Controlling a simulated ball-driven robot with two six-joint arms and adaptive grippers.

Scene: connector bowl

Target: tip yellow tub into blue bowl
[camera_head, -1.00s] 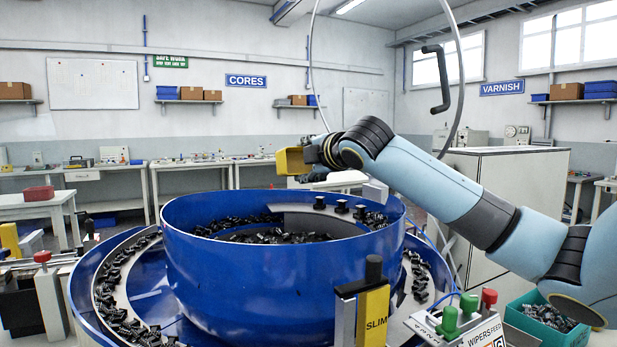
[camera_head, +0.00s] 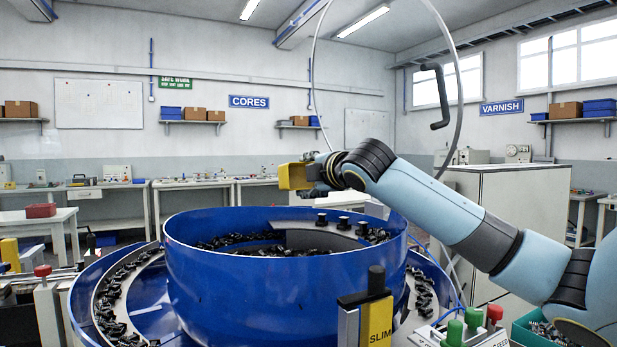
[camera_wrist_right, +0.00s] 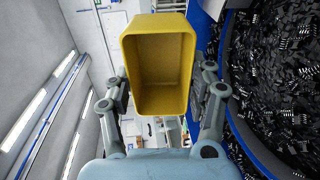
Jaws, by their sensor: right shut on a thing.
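The yellow tub (camera_head: 291,177) is held in my right gripper (camera_head: 314,178), beyond and just above the back rim of the blue bowl (camera_head: 265,290) as the head view shows it. In the right wrist view the tub (camera_wrist_right: 158,62) sits between the two fingers, its open mouth facing the camera. Its inside looks bare, with no parts visible. In that view the bowl's blue wall (camera_wrist_right: 207,40) and a mass of black parts lie to the right of the tub. My left gripper is not in view.
Black connectors (camera_head: 240,240) lie in the bowl and along its outer spiral track (camera_head: 110,300). A yellow-black SLIM block (camera_head: 366,318) and green and red knobs (camera_head: 474,316) stand in front. A teal bin (camera_head: 530,332) is at lower right. A grey cabinet (camera_head: 510,230) stands behind my right arm.

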